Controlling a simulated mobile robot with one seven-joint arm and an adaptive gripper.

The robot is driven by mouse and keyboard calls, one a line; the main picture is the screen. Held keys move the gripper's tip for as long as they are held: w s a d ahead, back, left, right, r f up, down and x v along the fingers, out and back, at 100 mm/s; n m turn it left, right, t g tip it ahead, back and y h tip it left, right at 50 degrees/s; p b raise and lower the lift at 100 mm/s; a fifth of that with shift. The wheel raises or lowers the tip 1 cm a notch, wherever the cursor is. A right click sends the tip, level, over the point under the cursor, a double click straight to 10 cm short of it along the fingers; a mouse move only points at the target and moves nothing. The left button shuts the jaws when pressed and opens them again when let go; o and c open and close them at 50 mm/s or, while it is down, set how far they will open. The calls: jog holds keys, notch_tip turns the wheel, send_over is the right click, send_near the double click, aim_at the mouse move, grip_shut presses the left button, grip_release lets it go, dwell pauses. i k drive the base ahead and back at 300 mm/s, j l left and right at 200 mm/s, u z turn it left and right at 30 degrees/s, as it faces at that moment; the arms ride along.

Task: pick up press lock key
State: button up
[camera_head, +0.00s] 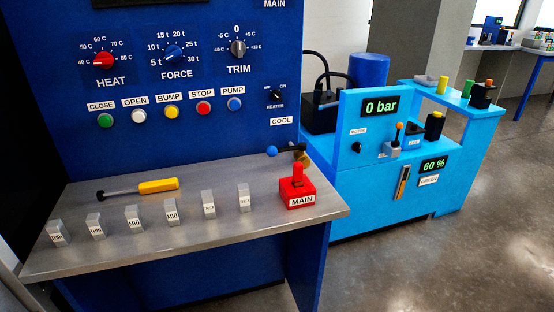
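No object is labelled as a lock key, and I cannot tell which thing here is the press lock key. A red block (297,193) labelled MAIN, with an upright red handle, stands at the right end of the grey shelf (150,238). Just behind it, a small brass-coloured piece (302,158) shows near a dark lever with a blue ball end (272,151); its shape is too small to tell. A yellow-handled tool with a dark shaft (158,186) lies on the shelf at the back left. My gripper is not in view.
Several small grey labelled blocks (171,212) stand in a row along the shelf. Behind it rises a blue panel (200,25) with knobs and coloured buttons. A light-blue machine (370,212) with 0 bar and 60 % displays stands to the right. Grey floor at right is clear.

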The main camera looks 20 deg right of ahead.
aim_at(298, 167)
jog(key=u, duration=1.35)
jog(key=i+z, duration=0.1)
jog(key=z, duration=3.3)
jog(key=j+z, duration=0.15)
jog(key=j, duration=0.9)
